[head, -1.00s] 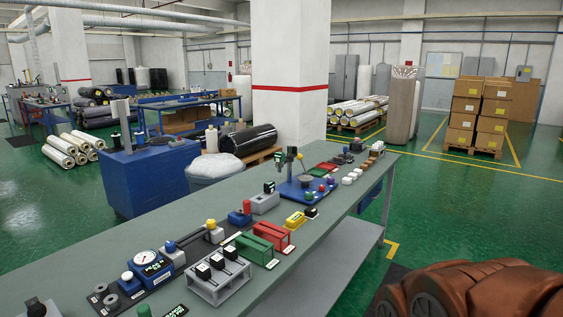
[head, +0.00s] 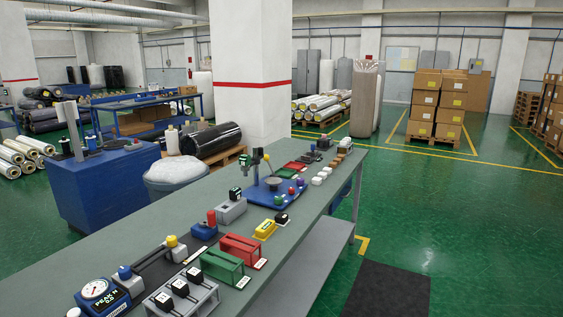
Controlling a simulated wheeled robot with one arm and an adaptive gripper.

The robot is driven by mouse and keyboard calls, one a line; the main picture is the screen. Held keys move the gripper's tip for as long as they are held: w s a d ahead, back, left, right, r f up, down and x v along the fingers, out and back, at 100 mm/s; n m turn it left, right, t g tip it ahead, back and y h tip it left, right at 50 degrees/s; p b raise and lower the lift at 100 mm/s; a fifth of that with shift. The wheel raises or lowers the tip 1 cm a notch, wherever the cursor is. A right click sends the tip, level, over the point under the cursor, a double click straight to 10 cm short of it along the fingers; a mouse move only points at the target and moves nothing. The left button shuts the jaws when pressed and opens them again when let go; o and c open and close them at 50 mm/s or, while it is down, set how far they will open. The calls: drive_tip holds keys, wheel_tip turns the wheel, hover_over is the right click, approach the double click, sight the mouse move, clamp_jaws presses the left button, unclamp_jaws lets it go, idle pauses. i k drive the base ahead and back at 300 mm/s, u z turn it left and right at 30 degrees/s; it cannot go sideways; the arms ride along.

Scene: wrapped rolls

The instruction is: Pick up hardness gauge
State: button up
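Several small instruments stand on a long grey-green table (head: 140,228), and I cannot read a label that names the hardness gauge. A yellow handheld device (head: 265,229) lies by the right edge, mid-table. A blue stand (head: 275,192) with an upright post is farther along. A grey block with a dark-green-topped device (head: 232,209) stands left of the yellow one. My gripper is not in view.
A green holder (head: 222,266), a red holder (head: 240,248) and a grey rack (head: 182,300) crowd the table's right side. The table's left strip is bare. Green floor to the right is open, with a dark mat (head: 388,290). Stacked boxes (head: 437,105) stand behind.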

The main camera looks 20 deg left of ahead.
sight(245, 160)
drive_tip(key=z, duration=0.05)
drive_tip(key=i, duration=3.2)
drive_tip(key=u, duration=3.5)
drive_tip(key=i, duration=0.55)
drive_tip(key=u, duration=0.1)
